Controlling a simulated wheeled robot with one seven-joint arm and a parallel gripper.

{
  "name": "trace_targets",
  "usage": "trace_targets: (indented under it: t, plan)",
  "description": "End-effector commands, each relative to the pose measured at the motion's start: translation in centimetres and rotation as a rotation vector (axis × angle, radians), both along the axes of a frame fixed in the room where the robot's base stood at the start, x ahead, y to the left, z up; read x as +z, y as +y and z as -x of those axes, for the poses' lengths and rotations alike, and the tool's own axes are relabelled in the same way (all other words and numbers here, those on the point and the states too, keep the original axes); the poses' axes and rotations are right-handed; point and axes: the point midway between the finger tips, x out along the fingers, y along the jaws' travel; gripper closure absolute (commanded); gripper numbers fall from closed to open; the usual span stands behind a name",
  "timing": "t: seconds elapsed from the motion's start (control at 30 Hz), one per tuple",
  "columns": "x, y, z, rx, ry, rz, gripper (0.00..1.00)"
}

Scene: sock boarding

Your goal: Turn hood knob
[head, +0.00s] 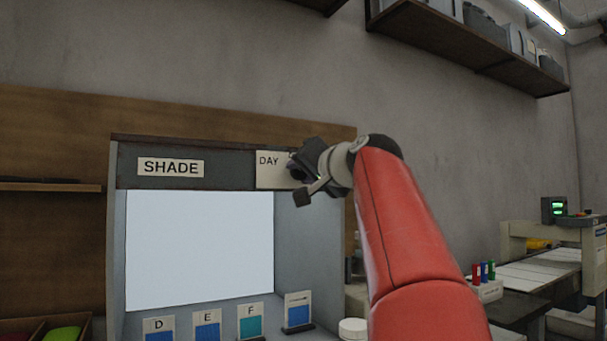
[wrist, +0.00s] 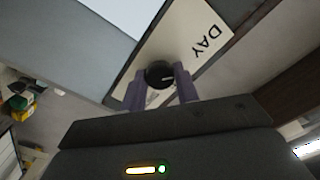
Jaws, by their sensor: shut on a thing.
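The hood is a grey booth with a "SHADE" label on its top panel (head: 225,165) and a lit pale back wall. A cream plate (head: 269,165) marked "DAY" sits at the right of that panel. In the wrist view the black round knob (wrist: 160,74) stands on this plate, with a light pointer mark on its face. My gripper (wrist: 163,88) is shut on the knob, one purple finger on each side. In the head view my gripper (head: 300,172) is at the plate's right side and hides the knob and the rest of the plate's lettering.
Colour cards (head: 207,325) lettered D, E and F and another card (head: 298,310) stand at the booth's bottom. A white round lid (head: 353,329) is to their right. A shelf (head: 465,50) with boxes hangs above right.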

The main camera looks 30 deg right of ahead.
Motion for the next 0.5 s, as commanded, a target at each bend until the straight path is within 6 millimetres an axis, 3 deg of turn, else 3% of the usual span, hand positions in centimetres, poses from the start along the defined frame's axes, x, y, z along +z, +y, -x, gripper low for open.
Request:
trace_targets:
  t: [0.47, 0.5]
  plan:
    - [-0.12, 0.00, -0.06, 0.001, 0.002, 0.015, 0.92]
    - [-0.12, 0.00, -0.06, 0.001, 0.002, 0.015, 0.67]
